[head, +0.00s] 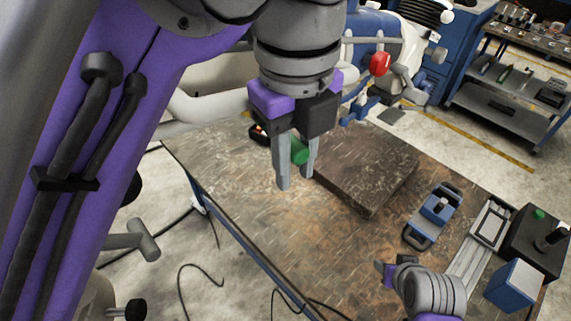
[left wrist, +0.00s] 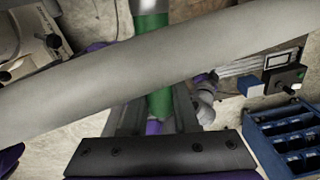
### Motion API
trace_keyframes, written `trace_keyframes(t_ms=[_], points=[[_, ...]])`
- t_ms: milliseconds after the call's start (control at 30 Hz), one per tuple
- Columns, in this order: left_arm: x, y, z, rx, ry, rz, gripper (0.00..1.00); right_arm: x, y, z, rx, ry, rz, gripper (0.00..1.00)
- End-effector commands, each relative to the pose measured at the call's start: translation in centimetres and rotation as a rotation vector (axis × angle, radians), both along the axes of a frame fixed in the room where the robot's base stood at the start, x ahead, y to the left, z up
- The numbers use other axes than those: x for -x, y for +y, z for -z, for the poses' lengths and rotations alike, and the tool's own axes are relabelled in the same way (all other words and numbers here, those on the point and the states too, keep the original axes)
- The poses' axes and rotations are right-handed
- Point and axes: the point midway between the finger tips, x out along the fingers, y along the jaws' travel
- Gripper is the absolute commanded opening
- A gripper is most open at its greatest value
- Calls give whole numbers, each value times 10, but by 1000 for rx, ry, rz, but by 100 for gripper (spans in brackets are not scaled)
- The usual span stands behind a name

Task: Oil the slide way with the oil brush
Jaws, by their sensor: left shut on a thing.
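My left gripper (head: 297,182) is shut on the oil brush and holds it above the table's left part. The brush's green handle (head: 300,152) shows between and behind the fingers. In the left wrist view the green handle (left wrist: 153,60) runs between the fingers, with a silver collar at the top edge; its bristles are not visible. The slide way (head: 465,268), a pale metal rail, lies at the table's right, apart from the brush. It also seems to show in the left wrist view (left wrist: 238,68). My right gripper (head: 385,270) is low right, beside the rail; its fingers are unclear.
A dark square plate (head: 365,165) lies on the worn table (head: 270,225). A blue item with black handles (head: 434,213), a black box (head: 533,240) and a blue box (head: 513,285) stand near the rail. A thick pale bar (left wrist: 130,85) crosses the left wrist view.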

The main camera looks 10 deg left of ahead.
Motion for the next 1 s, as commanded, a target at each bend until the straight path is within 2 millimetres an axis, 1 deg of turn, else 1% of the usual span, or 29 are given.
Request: trace_keyframes(t_ms=[400, 633, 900, 1000], points=[[-23, -16, 7, -1, -1, 1, 0, 0, 0, 0, 0, 0, 0, 50], [-29, -21, 9, -1, -1, 1, 0, 0, 0, 0, 0, 0, 0, 50], [-46, -34, 15, -1, -1, 0, 0, 0, 0, 0, 0, 0, 0, 50], [-50, -37, 16, -1, -1, 0, 0, 0, 0, 0, 0, 0, 0, 50]])
